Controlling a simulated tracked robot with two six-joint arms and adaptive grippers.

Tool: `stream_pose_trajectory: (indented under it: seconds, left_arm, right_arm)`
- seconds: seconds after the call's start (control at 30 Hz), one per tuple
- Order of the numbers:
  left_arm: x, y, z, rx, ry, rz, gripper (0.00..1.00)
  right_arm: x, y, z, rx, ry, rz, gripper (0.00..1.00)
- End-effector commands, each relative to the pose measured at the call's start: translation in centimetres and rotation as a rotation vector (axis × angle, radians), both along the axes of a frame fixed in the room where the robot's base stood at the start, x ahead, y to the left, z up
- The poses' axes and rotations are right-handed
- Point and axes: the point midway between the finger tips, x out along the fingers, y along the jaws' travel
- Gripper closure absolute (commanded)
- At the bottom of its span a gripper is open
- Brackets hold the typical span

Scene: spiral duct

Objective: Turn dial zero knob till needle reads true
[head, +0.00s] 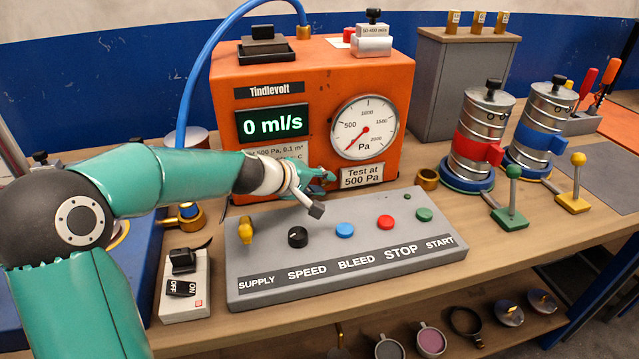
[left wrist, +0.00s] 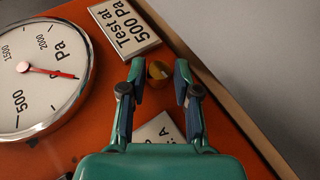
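The round white Pa dial (head: 364,128) is on the front of the orange Tindlevolt box (head: 290,90). Its red needle points to the lower left, below the 500 mark. The dial also shows at the left of the left wrist view (left wrist: 30,100). A small brass slotted knob (left wrist: 158,71) is on the orange face, beside the "Test at 500 Pa" label (left wrist: 124,27). My left gripper (left wrist: 157,77) is open, one finger on each side of the knob; contact cannot be told. In the head view my left gripper (head: 326,177) is at the box front below the dial and hides the knob.
A grey control panel (head: 350,283) with knobs and buttons lies below my left arm. A switch box (head: 186,300) stands left of it. Canisters with red (head: 479,135) and blue (head: 540,125) bands stand at right. A blue hose (head: 190,90) runs up behind the arm.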

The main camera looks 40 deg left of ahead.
Motion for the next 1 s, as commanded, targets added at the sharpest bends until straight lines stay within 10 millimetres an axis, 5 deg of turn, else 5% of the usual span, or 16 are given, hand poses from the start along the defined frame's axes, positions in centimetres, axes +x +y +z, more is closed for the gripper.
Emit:
stream_pose_trajectory:
  seconds: [0.1,0.53,1.0]
  left_arm:
    - [0.0,0.0,0.0,0.0,0.0,0.0,0.49]
    - [-0.8,0.2,0.7,0.003,-0.004,0.0,0.49]
    - [-7.9,1.4,5.3,0.003,-0.003,0.002,0.49]
  right_arm:
    - [0.0,0.0,0.0,0.0,0.0,0.0,0.6]
    - [0.0,0.0,0.1,0.0,0.0,0.0,0.6]
    - [0.0,0.0,0.0,0.0,0.0,0.0,0.6]
